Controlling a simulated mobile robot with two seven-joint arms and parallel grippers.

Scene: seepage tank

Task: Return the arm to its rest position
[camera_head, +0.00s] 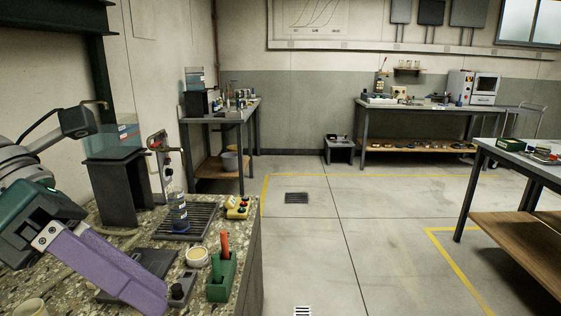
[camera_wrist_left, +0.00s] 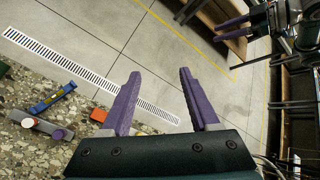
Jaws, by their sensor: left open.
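My left arm comes in from the left edge of the head view. Its gripper (camera_head: 148,292), with purple fingers, hangs over the front left part of the speckled counter (camera_head: 215,290). In the left wrist view, the left gripper (camera_wrist_left: 158,74) has its two purple fingers well apart, with only floor and a drain grate between them. It holds nothing. My right gripper (camera_wrist_left: 232,28) shows small at the top right of the left wrist view, with purple fingers. I cannot tell whether it is open or shut. It is not in the head view.
On the counter stand a green holder (camera_head: 221,279), a bottle (camera_head: 178,212) on a black grate, a white round dish (camera_head: 197,256), a yellow box (camera_head: 238,207) and a water tank (camera_head: 113,140) on a dark stand. A side table (camera_head: 515,160) stands right. The middle floor is clear.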

